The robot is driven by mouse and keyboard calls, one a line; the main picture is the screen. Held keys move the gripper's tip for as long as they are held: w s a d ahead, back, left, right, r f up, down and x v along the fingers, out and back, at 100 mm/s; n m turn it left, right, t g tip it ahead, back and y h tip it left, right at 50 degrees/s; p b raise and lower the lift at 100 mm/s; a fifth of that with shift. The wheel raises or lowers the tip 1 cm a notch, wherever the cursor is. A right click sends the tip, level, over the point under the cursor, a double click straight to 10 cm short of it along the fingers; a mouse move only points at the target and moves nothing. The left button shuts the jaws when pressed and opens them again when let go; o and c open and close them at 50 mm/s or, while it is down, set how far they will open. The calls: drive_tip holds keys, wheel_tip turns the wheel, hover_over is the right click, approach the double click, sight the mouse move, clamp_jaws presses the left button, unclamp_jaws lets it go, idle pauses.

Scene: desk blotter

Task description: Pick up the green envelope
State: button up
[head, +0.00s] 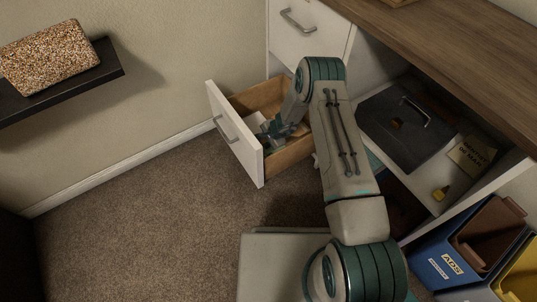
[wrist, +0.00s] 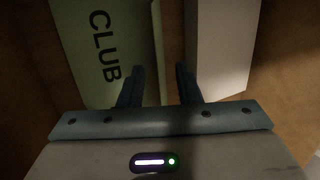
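A pale green flat item marked CLUB (wrist: 102,45), which looks like the green envelope, lies in the open drawer (head: 231,134) at the left of the wrist view. Its right edge runs up between my fingers. My gripper (wrist: 160,72) is open, with one finger over the green item and the other to the right of its edge. I cannot tell whether the fingers touch it. In the head view my gripper (head: 272,136) reaches down inside the drawer, and my arm hides part of the contents.
A white box-like thing (wrist: 220,45) lies right of the green item, with a dark gap between. Wooden drawer walls (head: 290,156) close around my gripper. A shelf with a dark case (head: 405,135) and a blue bin (head: 440,262) stand to the right.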

drive_tip(key=shift+x, duration=1)
drive_tip(key=shift+c, duration=0.3)
clamp_jaws()
drive_tip(key=shift+s+r, duration=0.1)
